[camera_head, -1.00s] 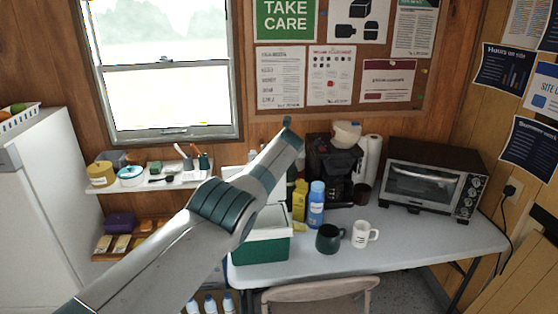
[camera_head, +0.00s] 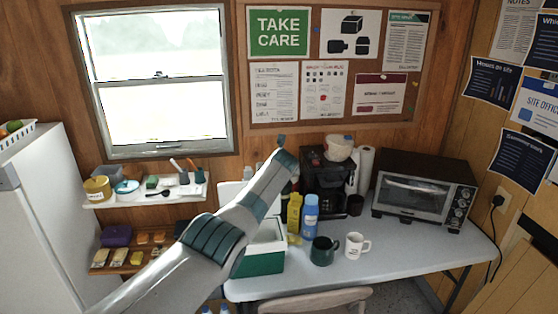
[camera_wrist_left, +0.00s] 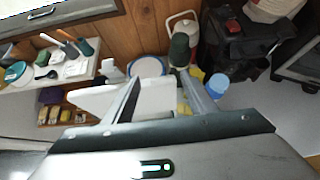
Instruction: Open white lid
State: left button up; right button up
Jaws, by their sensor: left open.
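A green cooler (camera_head: 262,264) with a white rim stands on the left end of the table. A white panel that looks like its lid (camera_head: 230,192) stands raised behind it, mostly hidden by my left arm. In the left wrist view the white lid (camera_wrist_left: 152,100) lies below and between the fingers; I cannot tell whether they touch it. My left gripper (camera_wrist_left: 161,76) is open with nothing clearly held. My right gripper is in neither view.
A yellow bottle (camera_head: 294,213) and a blue bottle (camera_head: 310,218) stand close right of the cooler. A dark mug (camera_head: 323,251), white mug (camera_head: 356,245), coffee maker (camera_head: 325,180) and toaster oven (camera_head: 424,190) stand further right. A chair (camera_head: 315,302) is in front. The table's front right is clear.

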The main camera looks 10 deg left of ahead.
pick_arm(q)
jog(key=b+v, duration=0.1)
jog(key=v, duration=1.4)
jog(key=shift+s+r+b, duration=0.2)
jog(key=shift+s+b, duration=0.15)
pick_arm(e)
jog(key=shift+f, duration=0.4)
